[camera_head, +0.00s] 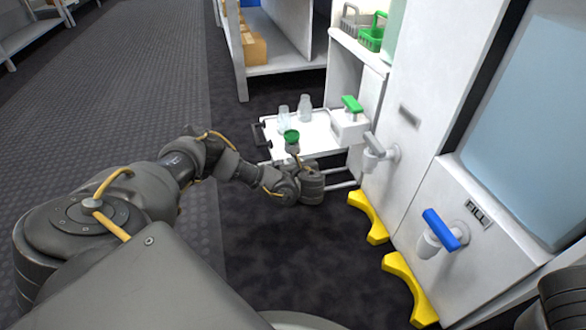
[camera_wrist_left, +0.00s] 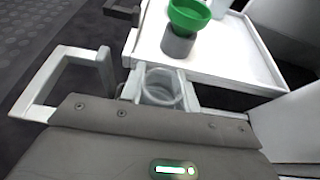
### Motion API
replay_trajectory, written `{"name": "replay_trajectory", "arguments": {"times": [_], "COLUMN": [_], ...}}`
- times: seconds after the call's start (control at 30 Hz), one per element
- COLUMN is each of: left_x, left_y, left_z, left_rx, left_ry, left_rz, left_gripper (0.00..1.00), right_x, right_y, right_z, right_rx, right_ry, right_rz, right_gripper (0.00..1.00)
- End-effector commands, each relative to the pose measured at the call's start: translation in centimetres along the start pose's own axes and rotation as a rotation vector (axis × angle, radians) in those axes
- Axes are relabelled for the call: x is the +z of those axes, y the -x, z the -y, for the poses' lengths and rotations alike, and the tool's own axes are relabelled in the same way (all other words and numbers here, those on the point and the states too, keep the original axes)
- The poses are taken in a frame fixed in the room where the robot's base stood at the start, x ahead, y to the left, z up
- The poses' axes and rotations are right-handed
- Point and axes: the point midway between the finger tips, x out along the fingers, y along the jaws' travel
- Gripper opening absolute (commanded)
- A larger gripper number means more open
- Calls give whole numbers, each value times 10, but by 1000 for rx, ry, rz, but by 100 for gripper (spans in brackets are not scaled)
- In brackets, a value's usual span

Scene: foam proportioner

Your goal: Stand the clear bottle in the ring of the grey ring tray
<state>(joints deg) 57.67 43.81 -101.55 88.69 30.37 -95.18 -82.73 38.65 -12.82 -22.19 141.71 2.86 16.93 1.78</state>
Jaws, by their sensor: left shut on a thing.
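My left gripper (camera_head: 306,172) is low, at the near edge of the white tray top (camera_head: 322,140). In the left wrist view it is shut on a clear, round-mouthed object (camera_wrist_left: 160,88), seen from above, which looks like the clear bottle. In the head view the gripper hides it. I cannot make out the grey ring tray for certain. My right gripper is out of view.
A green cup (camera_head: 291,135) sits on a grey cylinder (camera_wrist_left: 178,45) just beyond my gripper. A white cabinet with green-handled (camera_head: 351,103) and blue-handled (camera_head: 440,225) taps stands to the right. Yellow floor brackets (camera_head: 367,217) are below it. A pale bar frame (camera_wrist_left: 75,60) lies left in the wrist view.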

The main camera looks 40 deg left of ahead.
Motion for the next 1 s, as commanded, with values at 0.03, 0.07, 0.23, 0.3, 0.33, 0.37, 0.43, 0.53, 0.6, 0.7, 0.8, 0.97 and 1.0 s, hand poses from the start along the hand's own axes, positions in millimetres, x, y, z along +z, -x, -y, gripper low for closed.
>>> {"name": "replay_trajectory", "arguments": {"times": [0.03, 0.07, 0.23, 0.3, 0.33, 0.37, 0.43, 0.53, 0.6, 0.7, 0.8, 0.97, 1.0], "left_x": [-2, -1, 0, -1, -2, -2, -4, -5, -5, -5, -5, -3, 0], "left_y": [-1, -1, 0, 0, -1, -1, -2, -2, -2, -2, -2, -1, 0], "left_z": [0, 0, 0, 0, 0, 0, 0, 0, 0, 0, 0, 0, 0], "left_rx": [0, 0, 0, 0, 0, 0, 0, -1, -1, -1, 0, -1, -1], "left_ry": [0, 0, 0, 0, 1, 1, 0, 1, 1, 1, 1, 3, 2], "left_rz": [1, 1, 0, 0, 0, 0, 0, 0, 0, 0, 0, 0, 1], "left_gripper": [9, 9, 9, 9, 9, 9, 9, 42, 51, 53, 53, 53, 53], "right_x": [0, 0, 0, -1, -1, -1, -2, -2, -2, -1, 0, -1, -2], "right_y": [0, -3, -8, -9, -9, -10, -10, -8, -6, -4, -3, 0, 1], "right_z": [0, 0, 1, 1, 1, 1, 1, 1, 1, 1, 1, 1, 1], "right_rx": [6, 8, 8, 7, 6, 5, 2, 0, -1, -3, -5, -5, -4], "right_ry": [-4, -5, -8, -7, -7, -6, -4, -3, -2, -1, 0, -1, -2], "right_rz": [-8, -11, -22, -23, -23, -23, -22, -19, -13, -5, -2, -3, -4], "right_gripper": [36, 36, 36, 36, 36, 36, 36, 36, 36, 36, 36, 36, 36]}}
